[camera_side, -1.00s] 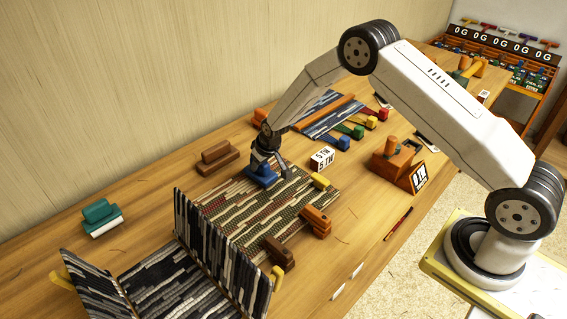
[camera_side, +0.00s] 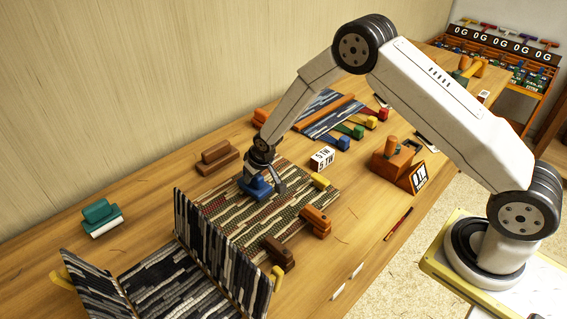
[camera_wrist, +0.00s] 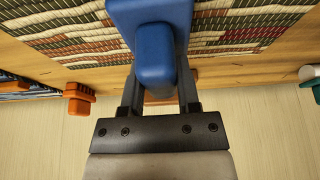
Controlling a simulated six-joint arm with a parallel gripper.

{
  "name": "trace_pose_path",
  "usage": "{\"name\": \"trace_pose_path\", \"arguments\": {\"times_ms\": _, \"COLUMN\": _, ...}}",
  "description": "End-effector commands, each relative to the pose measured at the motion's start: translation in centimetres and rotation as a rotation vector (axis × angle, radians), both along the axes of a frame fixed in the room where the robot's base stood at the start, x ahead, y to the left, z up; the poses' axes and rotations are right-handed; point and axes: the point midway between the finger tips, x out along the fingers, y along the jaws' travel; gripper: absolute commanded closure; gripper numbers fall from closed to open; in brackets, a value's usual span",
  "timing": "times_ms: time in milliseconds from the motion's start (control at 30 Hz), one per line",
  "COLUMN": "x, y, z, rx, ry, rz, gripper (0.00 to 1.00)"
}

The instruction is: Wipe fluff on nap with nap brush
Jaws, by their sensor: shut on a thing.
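My gripper (camera_side: 262,178) is shut on the blue nap brush (camera_side: 257,188), and the brush sits on or just above the woven mat. The wrist view shows the brush (camera_wrist: 152,25) between my two fingers (camera_wrist: 158,85). The mat, or nap (camera_side: 310,190), has cream, dark, green and red stripes and lies flat on the table. The brush and my gripper hide part of its far side. Reddish patches show in the weave, but I cannot tell whether any are fluff.
A folded dark striped panel (camera_side: 225,250) stands upright at the mat's near left edge.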

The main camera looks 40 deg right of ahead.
Motion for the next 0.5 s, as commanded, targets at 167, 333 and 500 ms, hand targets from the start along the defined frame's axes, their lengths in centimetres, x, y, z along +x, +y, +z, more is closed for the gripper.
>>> {"name": "trace_pose_path", "arguments": {"times_ms": 167, "x": 0.0, "y": 1.7, "z": -0.1, "rx": -0.001, "ry": 0.001, "rz": 0.004, "gripper": 1.0}}
{"name": "trace_pose_path", "arguments": {"times_ms": 333, "x": 0.0, "y": 3.3, "z": -0.1, "rx": -0.001, "ry": 0.001, "rz": 0.004, "gripper": 1.0}}
{"name": "trace_pose_path", "arguments": {"times_ms": 500, "x": -0.1, "y": 4.8, "z": -0.1, "rx": -0.001, "ry": 0.002, "rz": 0.003, "gripper": 1.0}}
